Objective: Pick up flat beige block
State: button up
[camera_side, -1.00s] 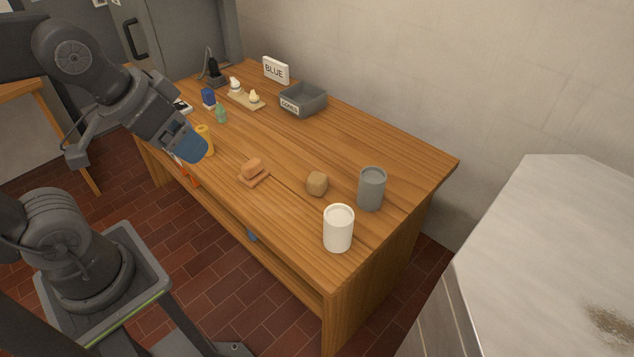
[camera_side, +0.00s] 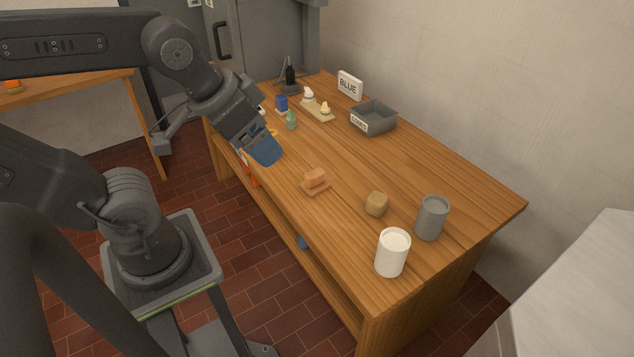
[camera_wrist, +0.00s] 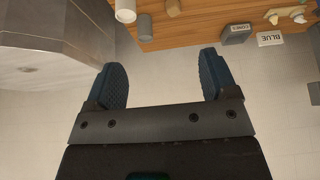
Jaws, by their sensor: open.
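A tan, roughly cubic block (camera_side: 376,203) stands on the table's front right part, left of the grey cup; it also shows at the top of the wrist view (camera_wrist: 173,8). A flat brownish slab (camera_side: 315,188) lies left of it with an orange-tan block (camera_side: 316,177) on top. A flat beige board (camera_side: 318,111) lies further back, with two small white-and-yellow items on it. I cannot tell for sure which is the flat beige block. My gripper (camera_side: 265,151) is above the table's front left edge, apart from all of these. In the wrist view its blue fingers (camera_wrist: 162,80) are spread and empty.
A white cup (camera_side: 392,252) and a grey cup (camera_side: 431,218) stand at the right end. A grey bin (camera_side: 373,118) and a BLUE sign (camera_side: 350,86) are at the back. A blue item (camera_side: 281,104) and a green item (camera_side: 291,120) stand beyond my gripper.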

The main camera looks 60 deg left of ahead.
dwell(0.4)
jog(key=o, duration=0.4)
jog(key=n+g, duration=0.6)
jog(key=n, duration=1.3)
send_over(315, 172)
notch_tip(315, 172, down, 20)
jog(key=f, duration=0.8)
jog(key=shift+s+a+f, duration=0.2)
jog(key=shift+s+f, duration=0.1)
jog(key=shift+f, duration=0.05)
jog(key=shift+w+d+f, duration=0.1)
jog(key=shift+d+f, duration=0.05)
jog(key=shift+f, duration=1.2)
jog(key=shift+w+d+f, duration=0.1)
jog(key=shift+f, duration=1.25)
